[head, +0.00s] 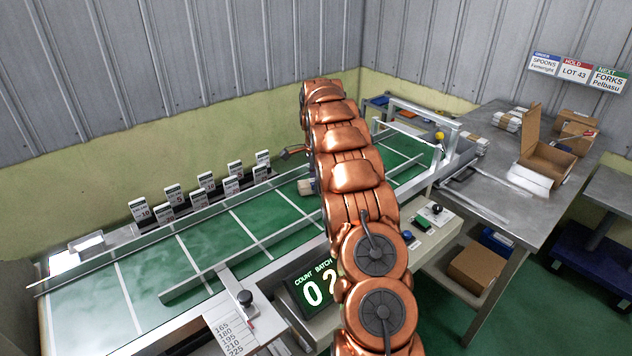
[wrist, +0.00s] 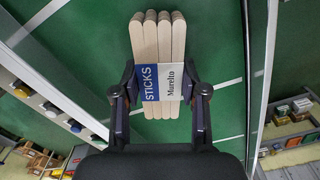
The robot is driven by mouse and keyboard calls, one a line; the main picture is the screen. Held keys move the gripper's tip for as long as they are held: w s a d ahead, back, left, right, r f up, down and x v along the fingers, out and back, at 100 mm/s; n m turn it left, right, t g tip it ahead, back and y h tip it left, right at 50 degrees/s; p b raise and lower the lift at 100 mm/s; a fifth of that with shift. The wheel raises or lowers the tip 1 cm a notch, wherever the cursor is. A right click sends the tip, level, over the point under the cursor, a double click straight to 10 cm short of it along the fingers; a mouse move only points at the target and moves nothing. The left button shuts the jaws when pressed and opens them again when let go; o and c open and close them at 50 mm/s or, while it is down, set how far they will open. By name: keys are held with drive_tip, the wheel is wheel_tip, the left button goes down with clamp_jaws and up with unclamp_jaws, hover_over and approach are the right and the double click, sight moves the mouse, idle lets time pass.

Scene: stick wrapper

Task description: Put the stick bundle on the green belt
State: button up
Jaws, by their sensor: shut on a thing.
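The stick bundle (wrist: 159,60) is several pale wooden sticks side by side in a blue and white band reading "STICKS Murelto". In the wrist view my gripper (wrist: 160,92) is shut on it, with one dark finger on each side of the band. The green belt (head: 190,262) with white cross lines runs across the head view, and it fills the wrist view (wrist: 85,45) beneath the bundle. I cannot tell whether the bundle touches the belt. In the head view my copper arm hides most of the gripper; a small pale piece shows beside the arm over the belt.
Metal rails edge the belt, with a guide bar (head: 195,286) on its near part. Several number cards (head: 205,183) stand along the far side. A metal frame (head: 425,120) spans the right end. A steel table (head: 500,160) holds an open cardboard box (head: 545,158). A count display (head: 314,287) stands in front.

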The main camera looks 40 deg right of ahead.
drive_tip(key=shift+f, duration=0.2)
drive_tip(key=o, duration=1.4)
drive_tip(key=shift+c, duration=0.2)
drive_tip(key=shift+r, duration=3.75)
